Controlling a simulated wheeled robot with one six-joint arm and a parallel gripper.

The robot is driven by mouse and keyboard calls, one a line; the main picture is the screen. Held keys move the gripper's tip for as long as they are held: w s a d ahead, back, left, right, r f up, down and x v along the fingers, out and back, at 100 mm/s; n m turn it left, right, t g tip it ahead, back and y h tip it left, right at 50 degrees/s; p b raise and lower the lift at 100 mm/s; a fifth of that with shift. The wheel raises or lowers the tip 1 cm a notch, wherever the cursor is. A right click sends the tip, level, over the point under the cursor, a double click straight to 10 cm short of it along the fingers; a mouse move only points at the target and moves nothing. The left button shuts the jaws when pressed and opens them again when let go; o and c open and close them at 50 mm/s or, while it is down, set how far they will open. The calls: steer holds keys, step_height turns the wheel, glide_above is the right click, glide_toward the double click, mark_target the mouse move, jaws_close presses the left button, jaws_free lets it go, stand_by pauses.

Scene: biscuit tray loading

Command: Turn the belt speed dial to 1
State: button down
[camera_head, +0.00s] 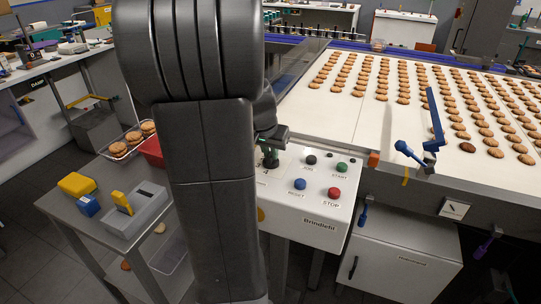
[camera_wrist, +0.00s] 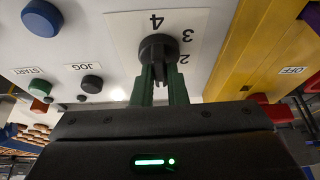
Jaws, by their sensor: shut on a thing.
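The belt speed dial (camera_wrist: 158,46) is a dark round knob on a white plate in the wrist view. The numbers 4, 3 and 2 show upside down around it; 1 is not visible. Where its pointer stands I cannot tell. My gripper (camera_wrist: 161,84) has its green fingers shut on the dial, one on each side. In the head view my gripper (camera_head: 268,158) is at the left part of the control panel (camera_head: 310,222), and the dial is hidden behind it.
Beside the dial are a black JOG button (camera_head: 311,159), green START button (camera_head: 341,168), blue RESET button (camera_head: 300,183) and red STOP button (camera_head: 334,192). The biscuit belt (camera_head: 325,110) lies behind. A yellow surface with an OFF label (camera_wrist: 290,70) is right of the dial.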

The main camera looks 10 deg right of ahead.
steer(key=shift+m, duration=0.3)
steer(key=c, duration=1.4)
jaws_free()
steer(key=shift+c, duration=0.2)
steer(key=shift+r, duration=0.15)
steer(key=v, duration=1.3)
steer(key=shift+a+r, duration=0.2)
steer(key=shift+r, duration=0.05)
steer(key=shift+f, duration=0.15)
steer(key=x, duration=1.3)
steer(key=shift+d+f, duration=0.2)
steer(key=shift+f, duration=0.05)
